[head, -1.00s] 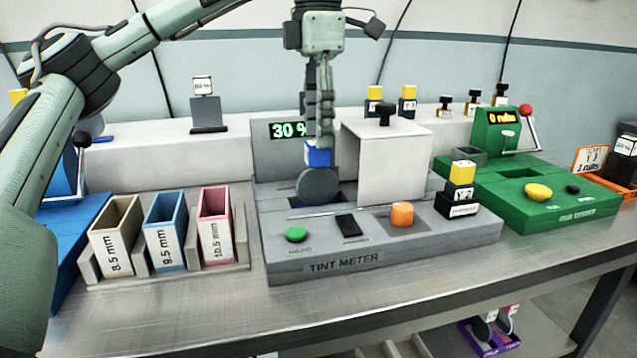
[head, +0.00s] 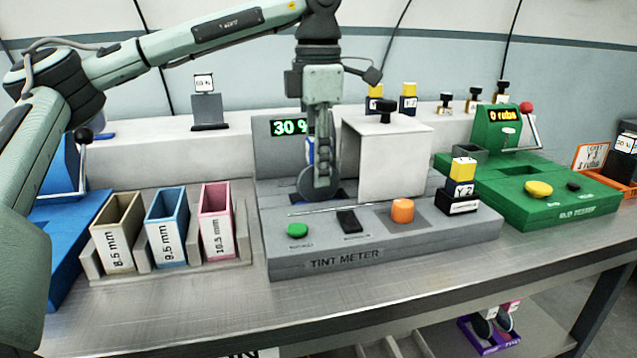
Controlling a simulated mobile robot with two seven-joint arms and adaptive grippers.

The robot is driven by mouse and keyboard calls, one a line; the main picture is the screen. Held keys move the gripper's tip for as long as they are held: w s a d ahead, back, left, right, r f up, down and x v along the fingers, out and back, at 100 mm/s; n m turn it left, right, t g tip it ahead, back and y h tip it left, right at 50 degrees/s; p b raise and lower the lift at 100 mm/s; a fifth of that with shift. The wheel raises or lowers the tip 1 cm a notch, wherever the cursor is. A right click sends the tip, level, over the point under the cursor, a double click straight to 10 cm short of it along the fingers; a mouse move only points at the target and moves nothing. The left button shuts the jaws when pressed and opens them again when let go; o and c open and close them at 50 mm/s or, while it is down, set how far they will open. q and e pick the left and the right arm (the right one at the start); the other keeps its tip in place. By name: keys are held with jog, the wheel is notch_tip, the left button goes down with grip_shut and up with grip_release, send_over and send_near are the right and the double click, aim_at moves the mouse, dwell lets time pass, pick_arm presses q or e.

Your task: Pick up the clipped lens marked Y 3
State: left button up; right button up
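A clipped lens, a dark round disc (head: 306,184) with a blue and white clip (head: 310,150), stands upright at the slot of the grey tint meter (head: 380,255). Its marking is hidden, so I cannot tell whether it reads Y 3. My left gripper (head: 323,188) points straight down right at the lens and covers much of the clip. Its fingers are seen edge-on, so I cannot tell whether they are open or closed on it. The tint meter display (head: 288,127) reads 30 %. My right gripper is not in view.
A white box-shaped cover (head: 385,165) stands right of the lens. A yellow-topped Y 2 block (head: 462,172) sits on the meter's right end. Three slotted holders (head: 167,225) stand left. A green rub tester (head: 550,200) and an orange tray with a Y 3 card (head: 590,157) are right.

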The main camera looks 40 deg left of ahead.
pick_arm(q)
grip_shut()
jog(key=shift+r, duration=0.1)
